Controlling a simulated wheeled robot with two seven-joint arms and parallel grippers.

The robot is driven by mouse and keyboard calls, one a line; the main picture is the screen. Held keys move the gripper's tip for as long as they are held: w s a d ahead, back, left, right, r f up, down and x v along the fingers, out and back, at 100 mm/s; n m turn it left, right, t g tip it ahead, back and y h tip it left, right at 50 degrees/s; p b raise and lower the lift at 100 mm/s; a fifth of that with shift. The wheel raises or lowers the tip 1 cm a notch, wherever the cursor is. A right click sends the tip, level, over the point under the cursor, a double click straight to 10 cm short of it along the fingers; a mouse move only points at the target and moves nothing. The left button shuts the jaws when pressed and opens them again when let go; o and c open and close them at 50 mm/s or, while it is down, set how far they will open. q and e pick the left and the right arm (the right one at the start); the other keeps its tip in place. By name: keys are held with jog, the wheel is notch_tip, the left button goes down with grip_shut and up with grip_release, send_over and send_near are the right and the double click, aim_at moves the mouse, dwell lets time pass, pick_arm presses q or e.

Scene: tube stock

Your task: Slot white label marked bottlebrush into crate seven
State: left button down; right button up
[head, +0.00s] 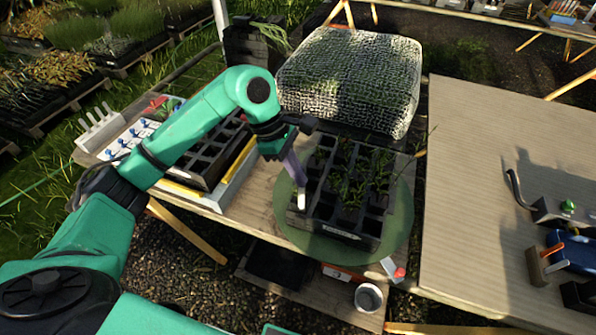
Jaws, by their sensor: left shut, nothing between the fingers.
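A black crate (345,229) divided into cells, some with seedlings, stands on a round green disc (400,235). Its front tag is too small to read, so I cannot tell its number. My left gripper (287,152) is shut above the crate's left side. Below it is a narrow strip (301,200), purplish above and white at its lower end, upright by the left cells. I cannot tell whether it is the bottlebrush label or touches the fingers; no writing is readable. My right gripper is not in view.
A mesh-covered block (350,75) stands behind the crate. A pale tray (215,195) with a dark cell crate (205,165) lies left. A red-and-white item (393,270) lies at the front edge. The right table (490,150) is largely bare on its left.

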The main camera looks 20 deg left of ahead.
pick_arm(q)
jog(key=shift+f, duration=0.6)
jog(key=shift+f+b, duration=0.65)
jog(key=shift+b, duration=0.15)
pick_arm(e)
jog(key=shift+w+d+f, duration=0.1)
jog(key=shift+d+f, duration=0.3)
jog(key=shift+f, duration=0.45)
pick_arm(q)
jog(key=shift+s+b, duration=0.1)
jog(key=shift+b, duration=0.2)
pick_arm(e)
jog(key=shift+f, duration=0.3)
pick_arm(q)
jog(key=shift+f, duration=0.1)
